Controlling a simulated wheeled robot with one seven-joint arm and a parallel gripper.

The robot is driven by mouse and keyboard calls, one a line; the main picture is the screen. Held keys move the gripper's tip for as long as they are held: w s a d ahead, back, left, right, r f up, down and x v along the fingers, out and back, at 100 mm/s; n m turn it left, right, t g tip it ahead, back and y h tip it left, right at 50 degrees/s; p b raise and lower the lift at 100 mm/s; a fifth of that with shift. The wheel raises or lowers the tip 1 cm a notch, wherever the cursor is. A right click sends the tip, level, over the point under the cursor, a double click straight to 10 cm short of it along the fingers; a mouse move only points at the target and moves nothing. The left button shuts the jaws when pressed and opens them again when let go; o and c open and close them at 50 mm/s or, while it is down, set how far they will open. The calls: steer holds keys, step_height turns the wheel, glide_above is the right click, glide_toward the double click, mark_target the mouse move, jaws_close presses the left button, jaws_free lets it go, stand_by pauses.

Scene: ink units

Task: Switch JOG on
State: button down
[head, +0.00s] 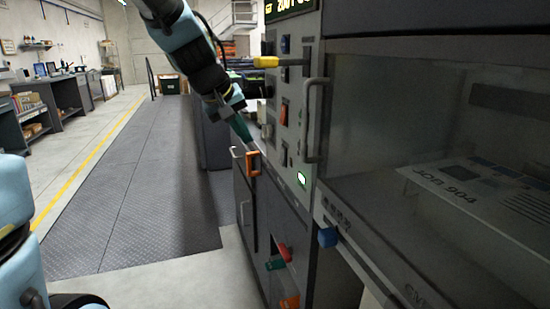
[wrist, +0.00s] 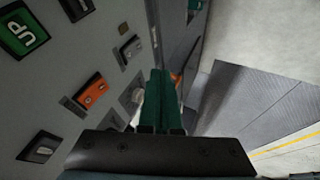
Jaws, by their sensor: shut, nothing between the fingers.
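The grey control panel (head: 290,120) carries a column of switches; I cannot read a JOG label on any of them. In the wrist view an orange rocker switch (wrist: 92,92) sits left of my gripper, with a dark rocker (wrist: 131,47) above and to its right. My gripper (head: 247,138) points down beside the panel's left part. Its green fingers (wrist: 160,73) are together and empty, partly hiding a switch (wrist: 132,98).
An orange handle (head: 254,163) on the lower cabinet is just below my gripper. A yellow lever (head: 266,62) and a grey door handle (head: 314,120) stick out from the machine. A blue knob (head: 328,237) sits lower right. Floor to the left is clear.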

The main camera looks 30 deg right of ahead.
mark_target(282, 156)
steer(key=w+d+f+p, duration=0.2)
steer(key=d+f+p, duration=0.1)
steer(key=d+f, duration=0.5)
steer(key=shift+w+d+f+p, duration=0.2)
steer(key=shift+w+d+p, duration=0.05)
steer(key=shift+d+p, duration=0.05)
steer(key=shift+f+b, duration=0.15)
steer(key=shift+b, duration=0.15)
steer(key=shift+d+b, duration=0.15)
steer(key=shift+b, duration=0.95)
